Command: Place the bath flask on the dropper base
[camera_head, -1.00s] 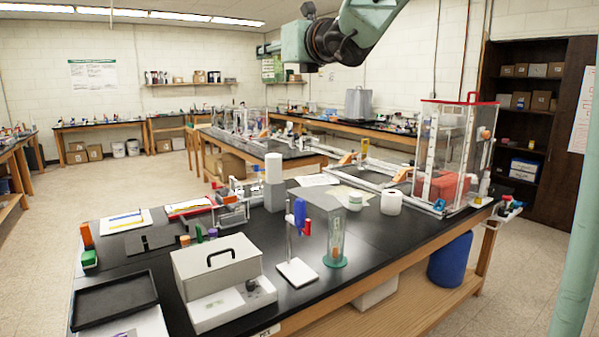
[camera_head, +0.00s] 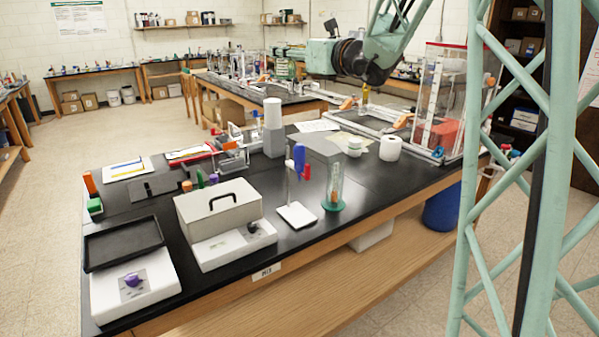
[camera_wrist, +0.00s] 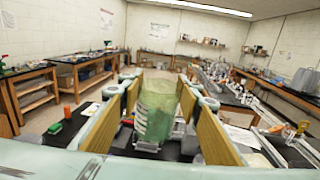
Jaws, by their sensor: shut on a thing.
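A clear greenish flask (camera_wrist: 156,112) is between the fingers of my gripper (camera_wrist: 158,100) in the wrist view. My gripper is shut on it. In the head view my arm reaches above the far part of the black bench; the flask is not clearly visible there. The dropper stand has a flat white base (camera_head: 296,215), a thin upright rod and a blue and red dropper (camera_head: 301,160). It stands on the bench near the front edge, well apart from my gripper. The base's front part looks bare.
A glass cylinder on a green foot (camera_head: 334,188) stands close right of the dropper stand. A white unit with a grey lidded box (camera_head: 215,208) stands to its left, and a black tray (camera_head: 122,243) farther left. A tall clear cabinet (camera_head: 437,100) stands at the right.

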